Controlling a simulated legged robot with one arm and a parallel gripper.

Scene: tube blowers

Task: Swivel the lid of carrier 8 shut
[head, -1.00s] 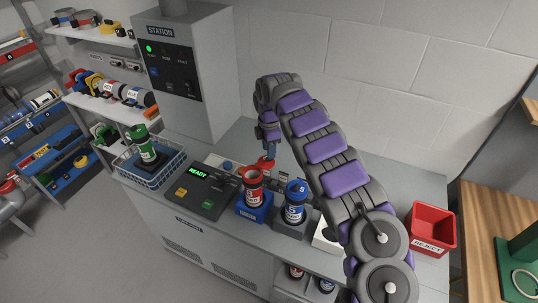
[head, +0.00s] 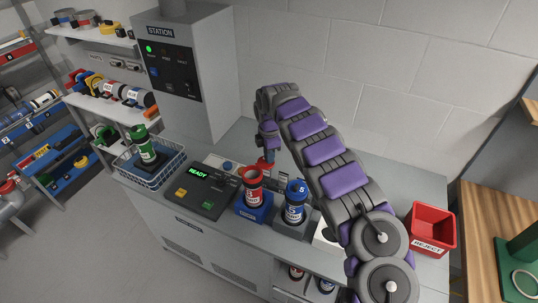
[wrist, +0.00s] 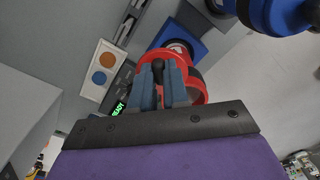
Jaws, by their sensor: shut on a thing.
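A red carrier (head: 251,186), which I take to be carrier 8, stands upright in a blue holder (head: 253,212) on the counter. Its number is too small to read. My gripper (head: 267,162) is at the carrier's rear right, shut on its red lid (head: 263,166), which is mostly hidden in the head view. In the wrist view, my fingers (wrist: 161,95) close around a dark knob (wrist: 158,71) over the red lid (wrist: 150,59). The red carrier body (wrist: 196,88) shows behind and right of the fingers. I cannot tell how far the lid covers the carrier's mouth.
A blue carrier marked 5 (head: 295,203) stands close to the right of the red one. A control panel reading READY (head: 205,187) is on the left. A green carrier (head: 143,148) is in a wire basket (head: 150,175). A red reject bin (head: 431,229) sits at the right.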

